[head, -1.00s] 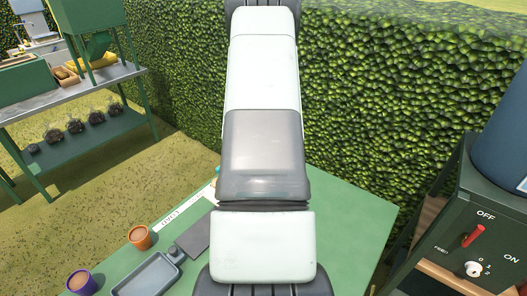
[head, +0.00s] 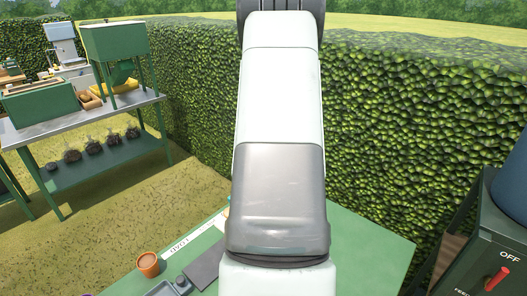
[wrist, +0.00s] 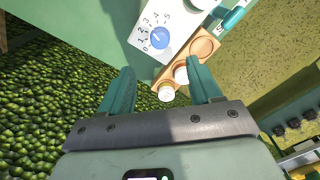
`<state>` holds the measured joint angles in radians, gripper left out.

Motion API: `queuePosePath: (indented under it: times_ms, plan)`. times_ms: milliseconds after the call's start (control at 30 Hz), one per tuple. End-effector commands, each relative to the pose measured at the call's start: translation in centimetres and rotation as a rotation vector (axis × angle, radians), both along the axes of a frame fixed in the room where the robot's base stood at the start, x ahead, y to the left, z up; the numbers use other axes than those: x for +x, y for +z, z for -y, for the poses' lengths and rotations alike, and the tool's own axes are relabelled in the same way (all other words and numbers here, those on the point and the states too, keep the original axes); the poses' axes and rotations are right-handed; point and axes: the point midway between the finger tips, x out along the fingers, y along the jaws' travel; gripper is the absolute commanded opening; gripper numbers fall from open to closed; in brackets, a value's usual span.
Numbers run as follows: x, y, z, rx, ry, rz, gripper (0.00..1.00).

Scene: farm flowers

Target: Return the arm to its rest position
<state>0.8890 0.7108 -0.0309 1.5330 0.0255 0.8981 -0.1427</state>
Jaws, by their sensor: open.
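My arm rises through the middle of the head view, large and upright in front of the hedge; my gripper is hidden there. In the wrist view my gripper (wrist: 160,92) shows two green fingers spread wide apart with nothing between them that it holds. Beyond the fingertips, lower down, are a wooden holder (wrist: 203,46) with round recesses and small white-capped bottles (wrist: 167,92), apart from the fingers as far as I can tell. A white panel with a blue dial (wrist: 159,38) and numbers sits beside the holder.
A green table (head: 355,245) lies under my arm, with an orange pot (head: 148,264) and a grey tray (head: 163,289). A green control box (head: 490,255) with a red switch stands at right. A hedge (head: 420,120) runs behind. A metal-topped bench (head: 60,115) stands at left.

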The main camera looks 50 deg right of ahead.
Motion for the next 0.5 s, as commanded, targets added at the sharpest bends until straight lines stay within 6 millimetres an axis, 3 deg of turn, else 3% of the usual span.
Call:
queuePosePath:
  times_ms: [333, 433, 500]
  plan:
    - [0.3, 0.4, -0.5, -0.003, 0.008, 0.003, 0.63]
    - [1.4, 2.4, -2.7, -0.011, 0.043, 0.014, 0.63]
    - [2.6, 4.7, -5.7, -0.021, 0.087, 0.027, 0.63]
